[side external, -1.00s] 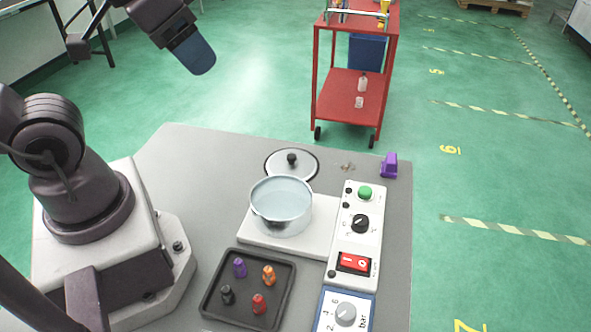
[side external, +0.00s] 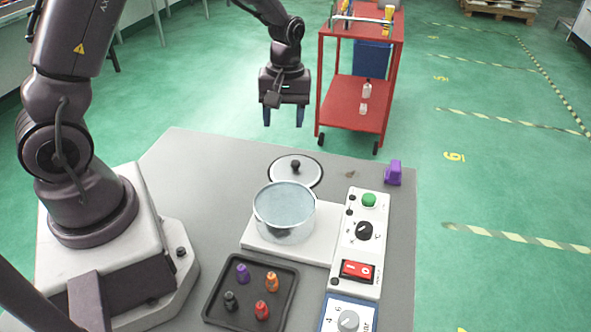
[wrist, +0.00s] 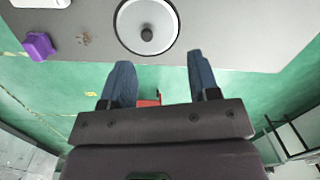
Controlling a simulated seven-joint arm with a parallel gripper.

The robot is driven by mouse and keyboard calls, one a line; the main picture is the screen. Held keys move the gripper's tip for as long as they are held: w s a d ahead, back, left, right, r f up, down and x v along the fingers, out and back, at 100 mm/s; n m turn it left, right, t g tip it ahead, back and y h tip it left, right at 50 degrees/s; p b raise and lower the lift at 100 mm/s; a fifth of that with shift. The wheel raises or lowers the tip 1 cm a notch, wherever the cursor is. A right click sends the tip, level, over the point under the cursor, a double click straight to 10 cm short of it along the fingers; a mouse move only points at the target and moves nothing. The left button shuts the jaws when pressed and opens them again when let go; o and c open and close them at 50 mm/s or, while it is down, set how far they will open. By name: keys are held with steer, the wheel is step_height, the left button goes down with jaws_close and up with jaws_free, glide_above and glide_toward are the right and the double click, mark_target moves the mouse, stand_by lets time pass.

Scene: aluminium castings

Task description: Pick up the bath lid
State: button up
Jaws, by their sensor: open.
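The bath lid (side external: 284,172) is a round, light disc with a dark rim and a black knob (side external: 296,165). It lies on the grey table behind the glass bath (side external: 284,205). In the wrist view the lid (wrist: 133,27) is at the top centre, with its knob facing the camera. My gripper (side external: 283,117) is above the table's far edge, higher than the lid and apart from it. Its two blue fingers (wrist: 160,76) are spread and empty, pointing down in the side view.
The bath stands on a white base beside a control panel (side external: 351,251). A black tray (side external: 246,312) with several small coloured pieces is in front. A purple block (side external: 393,173) sits at the table's right edge. A red cart (side external: 352,98) stands on the floor beyond.

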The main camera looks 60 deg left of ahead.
mark_target(296, 162)
steer(key=w+f+n, duration=0.1)
steer(key=f+n, duration=0.1)
steer(key=f, duration=0.2)
steer(key=w+a+f+n, duration=0.1)
steer(key=f, duration=0.4)
steer(key=w+f+n, duration=0.1)
steer(key=f+n, duration=0.1)
steer(key=f, duration=0.3)
steer(key=shift+w+a+f+n+t, duration=0.15)
steer(key=shift+w+a+n+t, duration=0.15)
steer(key=shift+w+a+t, duration=0.1)
steer(key=c, duration=1)
steer(key=shift+c, duration=0.2)
